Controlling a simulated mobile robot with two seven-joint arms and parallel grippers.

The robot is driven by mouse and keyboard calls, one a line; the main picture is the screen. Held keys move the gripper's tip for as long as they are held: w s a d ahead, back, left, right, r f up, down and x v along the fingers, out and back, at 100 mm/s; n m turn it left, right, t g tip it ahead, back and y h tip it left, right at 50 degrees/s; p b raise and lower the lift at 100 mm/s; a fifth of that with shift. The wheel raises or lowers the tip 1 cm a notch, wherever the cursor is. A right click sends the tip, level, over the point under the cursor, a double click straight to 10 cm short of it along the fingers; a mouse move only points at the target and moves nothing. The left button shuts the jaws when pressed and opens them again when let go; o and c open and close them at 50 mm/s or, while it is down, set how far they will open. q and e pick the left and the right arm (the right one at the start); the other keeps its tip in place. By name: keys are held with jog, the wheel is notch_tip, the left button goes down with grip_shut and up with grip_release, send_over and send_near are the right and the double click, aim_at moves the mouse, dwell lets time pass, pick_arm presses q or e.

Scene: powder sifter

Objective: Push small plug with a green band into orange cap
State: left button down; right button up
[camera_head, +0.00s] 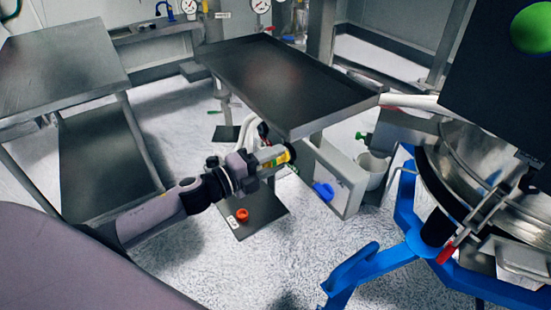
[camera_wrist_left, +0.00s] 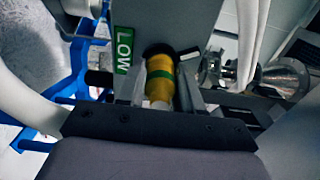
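The small plug, yellow with a green band, lies between my left gripper's (camera_wrist_left: 162,88) fingers in the left wrist view, where the plug (camera_wrist_left: 160,70) has a dark round end at its far side. In the head view my left gripper (camera_head: 272,160) is below the near corner of the dark table, and the yellow of the plug (camera_head: 280,155) shows at its tip. The fingers appear closed on the plug. My right gripper is out of view.
The dark-topped table (camera_head: 280,75) stands just behind the gripper. A grey box panel (camera_head: 345,185) with a blue part (camera_head: 322,190) is to the right. A blue frame (camera_head: 375,265) bears a large metal sifter (camera_head: 470,150).

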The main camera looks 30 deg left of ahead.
aim_at(270, 165)
pick_arm(q)
jog(key=shift+s, duration=0.1)
jog(key=shift+v, duration=2.9)
jog(key=shift+s+d, duration=0.1)
jog(key=shift+d, duration=0.4)
jog(key=s+d+r+n+t+y, duration=0.2)
jog(key=s+d+r+n+y, duration=0.2)
jog(key=y, duration=0.5)
jog(key=shift+s+d+r+n+t, duration=0.25)
jog(key=shift+s+n, duration=0.3)
jog(key=shift+n, duration=0.55)
jog(key=shift+d+f, duration=0.1)
